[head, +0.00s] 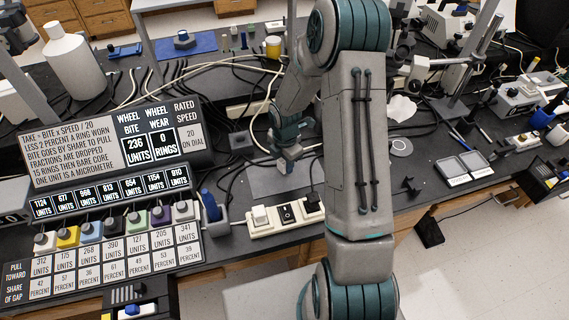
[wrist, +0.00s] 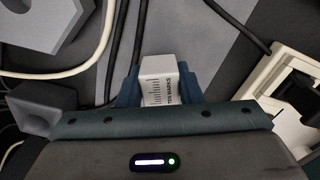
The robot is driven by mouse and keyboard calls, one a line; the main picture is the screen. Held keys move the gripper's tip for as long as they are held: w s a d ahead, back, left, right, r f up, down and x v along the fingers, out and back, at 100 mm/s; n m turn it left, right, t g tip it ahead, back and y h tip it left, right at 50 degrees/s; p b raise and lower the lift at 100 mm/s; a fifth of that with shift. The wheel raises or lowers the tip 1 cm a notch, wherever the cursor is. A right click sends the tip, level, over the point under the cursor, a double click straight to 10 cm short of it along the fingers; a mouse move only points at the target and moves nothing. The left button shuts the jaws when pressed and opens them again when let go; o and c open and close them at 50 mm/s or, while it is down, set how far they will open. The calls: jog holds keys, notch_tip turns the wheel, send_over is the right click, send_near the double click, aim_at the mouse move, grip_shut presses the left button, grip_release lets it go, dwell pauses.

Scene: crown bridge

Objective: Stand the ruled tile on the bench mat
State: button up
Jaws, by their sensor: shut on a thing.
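The ruled tile (wrist: 160,82) is a small white block with black ruling and lettering on its face. In the wrist view it sits between the two blue fingers of my gripper (wrist: 159,90), which is shut on it. In the head view my gripper (head: 287,164) points down over the far part of the bench mat (head: 262,184), a flat grey rectangle on the dark bench. The tile is too small to make out there. I cannot tell whether its lower edge touches the mat.
A white power strip (head: 262,228) lies just in front of the mat. Cables (head: 222,66) run behind and left of it. A display board with a row of coloured knobs (head: 112,150) stands left. Two small trays (head: 465,168) lie right, beyond my arm.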

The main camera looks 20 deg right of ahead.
jog(key=shift+f, duration=0.6)
jog(key=shift+f, duration=0.15)
jog(key=o, duration=1)
